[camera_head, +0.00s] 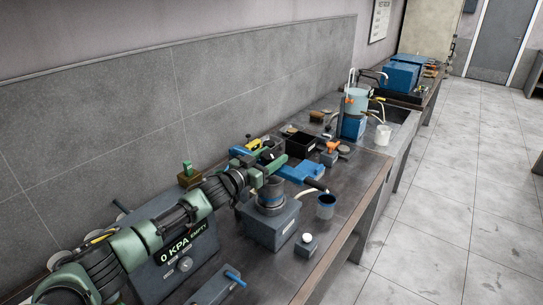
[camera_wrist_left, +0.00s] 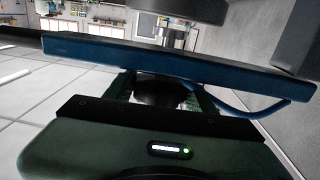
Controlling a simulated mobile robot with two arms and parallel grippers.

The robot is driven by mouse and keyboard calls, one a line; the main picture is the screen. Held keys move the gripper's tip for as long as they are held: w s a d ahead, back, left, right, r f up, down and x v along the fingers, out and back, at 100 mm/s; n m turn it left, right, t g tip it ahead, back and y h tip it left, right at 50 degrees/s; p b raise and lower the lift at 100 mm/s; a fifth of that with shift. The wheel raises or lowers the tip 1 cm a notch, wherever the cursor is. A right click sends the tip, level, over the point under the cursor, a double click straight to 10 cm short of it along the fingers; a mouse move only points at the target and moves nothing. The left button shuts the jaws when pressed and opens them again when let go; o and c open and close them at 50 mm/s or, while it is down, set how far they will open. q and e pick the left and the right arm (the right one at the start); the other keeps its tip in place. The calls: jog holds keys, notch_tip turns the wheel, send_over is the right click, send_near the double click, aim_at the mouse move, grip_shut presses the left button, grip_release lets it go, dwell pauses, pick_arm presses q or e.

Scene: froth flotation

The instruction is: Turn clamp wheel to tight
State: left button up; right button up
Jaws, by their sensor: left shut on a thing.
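My left gripper (camera_head: 272,167) reaches over the bench from the left, beside a blue block-like device (camera_head: 304,172). In the left wrist view its two fingers (camera_wrist_left: 162,92) stand on either side of a dark round part (camera_wrist_left: 160,88). It is shut on this part, which may be the clamp wheel; its outline is mostly hidden, and I cannot tell its turn position. A long blue bar (camera_wrist_left: 150,58) lies across, just beyond the fingers. My right gripper is not in view.
A grey unit (camera_head: 165,278) marked "0 KPA EMPTY" is under my arm. A black tray (camera_head: 299,144) lies behind. The aisle floor (camera_head: 430,200) is clear.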

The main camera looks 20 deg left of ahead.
aim_at(271, 153)
pick_arm(q)
jog(key=shift+a+m+g+h, duration=0.1)
jog(key=shift+m+g+h, duration=0.6)
jog(key=shift+h, duration=0.4)
jog(key=shift+m+h, duration=0.3)
jog(key=o, duration=1.4)
jog(key=shift+r, duration=0.35)
notch_tip(271, 153, up, 19)
jog(key=shift+r+b, duration=0.15)
jog(key=shift+b, duration=0.75)
